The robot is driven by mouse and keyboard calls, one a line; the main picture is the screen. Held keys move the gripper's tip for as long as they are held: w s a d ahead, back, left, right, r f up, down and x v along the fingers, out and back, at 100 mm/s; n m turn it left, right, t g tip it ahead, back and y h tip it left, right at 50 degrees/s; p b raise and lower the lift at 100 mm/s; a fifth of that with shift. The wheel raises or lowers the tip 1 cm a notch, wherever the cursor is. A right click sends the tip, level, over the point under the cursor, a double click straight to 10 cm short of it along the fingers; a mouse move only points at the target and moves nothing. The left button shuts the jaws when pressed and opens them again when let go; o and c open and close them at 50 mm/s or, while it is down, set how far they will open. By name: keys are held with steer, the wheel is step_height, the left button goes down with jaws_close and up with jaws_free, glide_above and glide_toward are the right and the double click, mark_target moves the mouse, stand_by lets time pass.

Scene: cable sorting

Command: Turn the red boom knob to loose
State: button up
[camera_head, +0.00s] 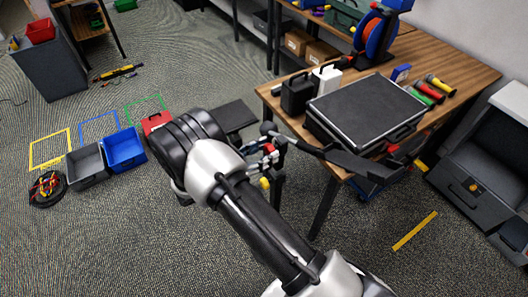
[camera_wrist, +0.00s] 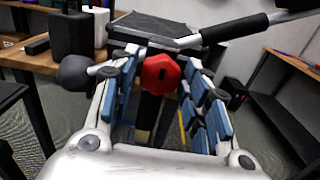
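The red boom knob (camera_wrist: 160,75) is a faceted red knob in the middle of the wrist view. My gripper (camera_wrist: 161,60) is open, with one blue-padded finger on each side of the knob. I cannot tell whether either pad touches it. The boom (camera_wrist: 236,28) runs behind the knob to the upper right, a light rod with a black sleeve. A dark ball (camera_wrist: 75,72) is on its left end. In the head view, the boom (camera_head: 352,160) reaches right past the table, and my gripper (camera_head: 265,163) is small and partly hidden by my arm. The knob's setting is unreadable.
A wooden table (camera_head: 455,60) holds a black case (camera_head: 365,105), dark and white containers, a cable reel (camera_head: 375,35) and coloured cylinders. Blue (camera_head: 125,150) and grey (camera_head: 87,167) bins stand on the floor at left. A dark cabinet (camera_head: 480,170) is at right.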

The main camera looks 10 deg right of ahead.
steer(key=c, duration=0.7)
steer(key=shift+n, duration=0.4)
steer(key=n+p, duration=0.1)
steer(key=n, duration=0.2)
steer(key=n+p, duration=0.1)
steer(key=n, duration=0.2)
steer(key=shift+n, duration=0.3)
steer(key=n+p, duration=0.1)
steer(key=n, duration=0.4)
steer(key=shift+p, duration=0.3)
steer(key=n, duration=0.5)
steer(key=shift+p, duration=0.3)
steer(key=shift+n, duration=0.4)
